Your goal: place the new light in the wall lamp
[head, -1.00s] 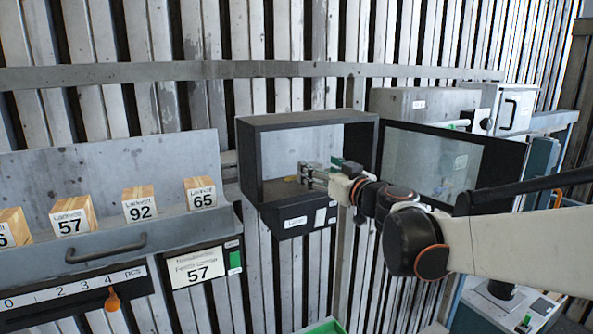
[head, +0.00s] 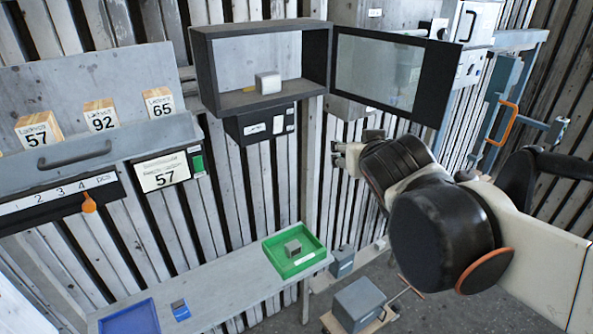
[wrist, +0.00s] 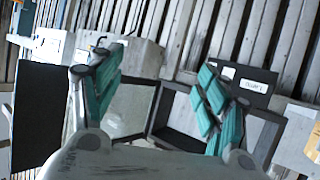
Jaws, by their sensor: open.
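The wall lamp appears to be the dark open-fronted box (head: 205,72) on the slatted wall, with its glazed door (head: 436,84) swung open to the right. A whitish block (head: 268,83) stands on its floor, with a small yellow piece beside it. I cannot tell whether this block is the new light. A grey block (head: 292,247) sits in a green tray (head: 318,256) on the low shelf. My gripper (head: 342,158) is open, below and right of the box and apart from it. In the wrist view its teal fingers are spread with nothing between them, and the box (wrist: 182,143) shows beyond.
A blue tray (head: 130,318) and a small blue-grey block (head: 180,310) are on the shelf's left part. Numbered wooden blocks (head: 100,116) stand on a ledge at left. Grey boxes (head: 358,302) stand low at right. The shelf's middle is bare.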

